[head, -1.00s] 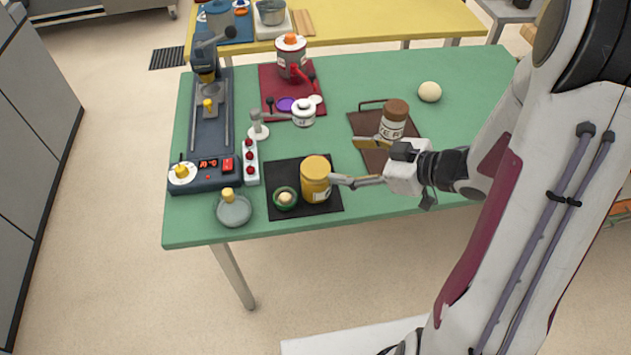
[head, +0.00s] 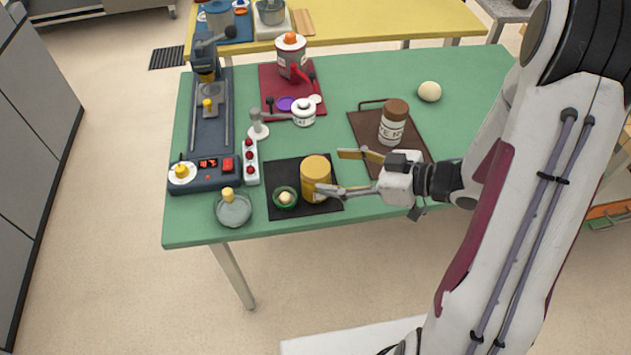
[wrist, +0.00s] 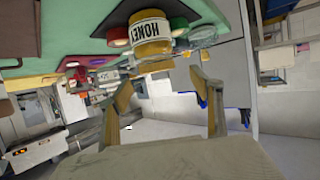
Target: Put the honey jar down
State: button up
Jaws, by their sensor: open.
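The honey jar (head: 316,172), amber with a yellow lid, stands upright on a black mat (head: 277,163) near the front edge of the green table. In the wrist view the jar (wrist: 152,45) shows its white HONEY label, with the picture turned over. My gripper (head: 333,172) is open, to the right of the jar. In the head view one finger overlaps the jar's lower right side; the other is apart from it, behind and to the right. In the wrist view the space between the fingertips (wrist: 160,88) is empty, with the jar beyond them.
A brown-lidded jar (head: 393,124) stands on a brown board (head: 367,122) behind my gripper. The table's right back is mostly clear, apart from a dough ball (head: 429,92).

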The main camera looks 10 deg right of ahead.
aim_at(322, 169)
jog(key=shift+w+a+f, duration=0.25)
jog(key=shift+w+a, duration=0.1)
jog(key=shift+a, duration=0.15)
jog(key=shift+d+x, duration=0.2)
jog(key=shift+x, duration=2.4)
jog(key=shift+w+d+f, duration=0.1)
jog(key=shift+w+f, duration=0.05)
jog(key=shift+f, duration=0.05)
grip_shut()
